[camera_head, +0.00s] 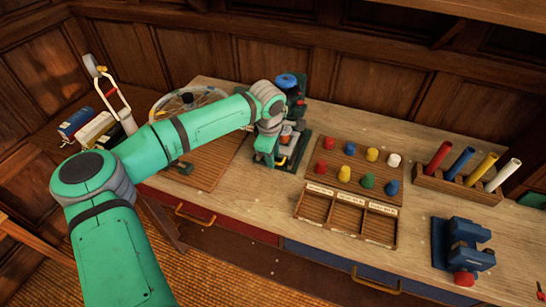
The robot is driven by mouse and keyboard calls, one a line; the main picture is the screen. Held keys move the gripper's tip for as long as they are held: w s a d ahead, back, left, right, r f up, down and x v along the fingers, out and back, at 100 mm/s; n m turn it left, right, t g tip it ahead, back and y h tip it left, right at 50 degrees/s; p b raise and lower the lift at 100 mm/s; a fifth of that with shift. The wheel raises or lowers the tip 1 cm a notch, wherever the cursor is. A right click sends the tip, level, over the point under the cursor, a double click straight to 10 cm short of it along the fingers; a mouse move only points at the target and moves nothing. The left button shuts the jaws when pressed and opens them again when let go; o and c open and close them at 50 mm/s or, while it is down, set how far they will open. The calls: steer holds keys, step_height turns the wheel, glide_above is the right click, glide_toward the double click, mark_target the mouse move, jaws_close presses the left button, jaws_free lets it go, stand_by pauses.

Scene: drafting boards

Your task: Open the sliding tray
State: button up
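My green arm reaches across the workbench from the lower left. Its end points down at my gripper (268,158), just in front of a dark upright device (293,125). The fingers are small and partly hidden, so I cannot tell if they are open or shut. A red drawer front (232,226) with a brass handle (194,215) is under the bench edge. A blue drawer front (330,266) with a brass handle (376,280) is to its right. Both look closed. No part is clearly marked as the sliding tray.
A wooden three-compartment box (346,216) and a board of coloured pegs (357,170) sit mid-bench. A rack of coloured tubes (470,185) and a blue vise-like tool (462,248) stand right. A spoked wheel (188,102) lies behind my arm. Bare benchtop lies between the box and blue tool.

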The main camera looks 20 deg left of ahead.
steer(key=shift+w+f, duration=0.1)
steer(key=shift+f, duration=0.3)
steer(key=shift+c, duration=0.2)
jaws_close()
stand_by(1.1)
